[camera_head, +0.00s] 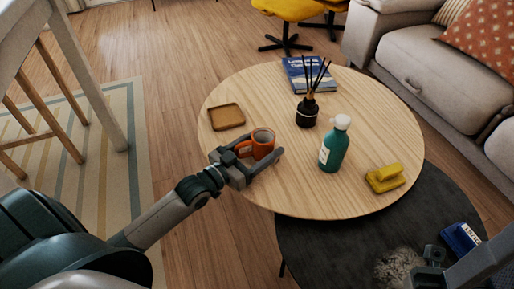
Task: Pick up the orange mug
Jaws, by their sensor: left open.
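The orange mug (264,146) stands upright on the round wooden table (370,130), near its left edge. My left gripper (261,159) is open at the mug, its fingers reaching toward it from the front left. One finger is near the mug's left side, the other in front of it on the right. I cannot tell whether they touch it. Part of the mug's lower body is hidden by the gripper. My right gripper (430,262) shows only partly at the bottom right, low over the dark table, and its jaws are unclear.
On the wooden table are a square wooden tray (227,117), a black reed diffuser (307,112), a green bottle (333,150), a yellow object (385,178) and a blue book (306,74). A dark lower table (330,245) holds a blue box (461,238). A sofa (420,60) stands right.

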